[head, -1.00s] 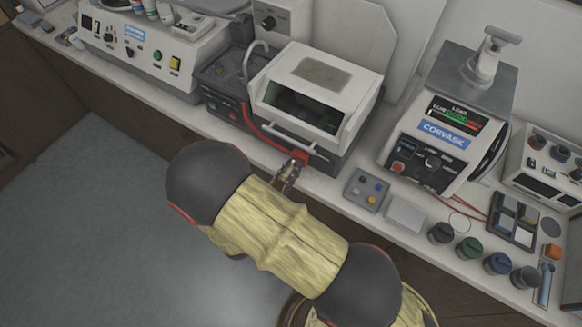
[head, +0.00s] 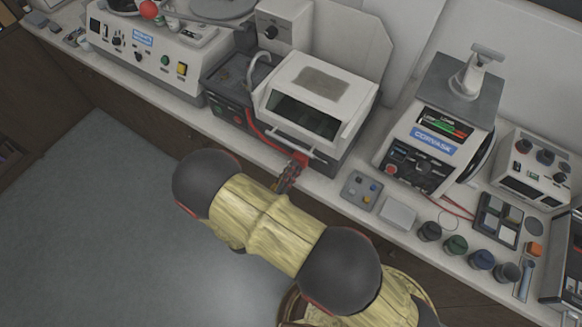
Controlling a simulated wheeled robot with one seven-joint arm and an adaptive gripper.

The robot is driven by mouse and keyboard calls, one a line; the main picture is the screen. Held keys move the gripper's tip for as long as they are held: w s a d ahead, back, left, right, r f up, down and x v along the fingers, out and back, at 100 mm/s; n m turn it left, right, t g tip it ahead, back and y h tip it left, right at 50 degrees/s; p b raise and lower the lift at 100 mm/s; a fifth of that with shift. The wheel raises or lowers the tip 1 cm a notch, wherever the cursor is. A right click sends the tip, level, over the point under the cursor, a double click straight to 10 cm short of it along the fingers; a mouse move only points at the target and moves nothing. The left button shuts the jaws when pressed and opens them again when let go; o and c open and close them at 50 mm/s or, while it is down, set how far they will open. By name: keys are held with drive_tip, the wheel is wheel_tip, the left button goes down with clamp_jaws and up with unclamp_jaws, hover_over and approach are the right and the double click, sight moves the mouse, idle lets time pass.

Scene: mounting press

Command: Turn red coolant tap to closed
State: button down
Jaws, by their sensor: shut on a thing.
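The red coolant tap (head: 301,160) is at the lower front of the white-lidded machine (head: 313,92), at the end of a red hose (head: 262,137). My gripper (head: 290,174) is at the tap, small and dark in the head view, with its fingers shut on it. My arm comes up from the lower right and partly covers the gripper's near side. The tap's handle is too small and covered to tell which way it points.
A grey button box (head: 361,189) and a pale block (head: 398,213) lie right of the tap. Several dark round pots (head: 455,246) line the bench's front edge. A Corvask press (head: 432,143) stands further right. The floor (head: 100,210) at the left is clear.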

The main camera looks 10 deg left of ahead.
drive_tip(key=shift+n, duration=0.4)
drive_tip(key=c, duration=1.9)
unclamp_jaws()
drive_tip(key=shift+a, duration=0.1)
drive_tip(key=v, duration=1.2)
drive_tip(key=shift+f, duration=0.1)
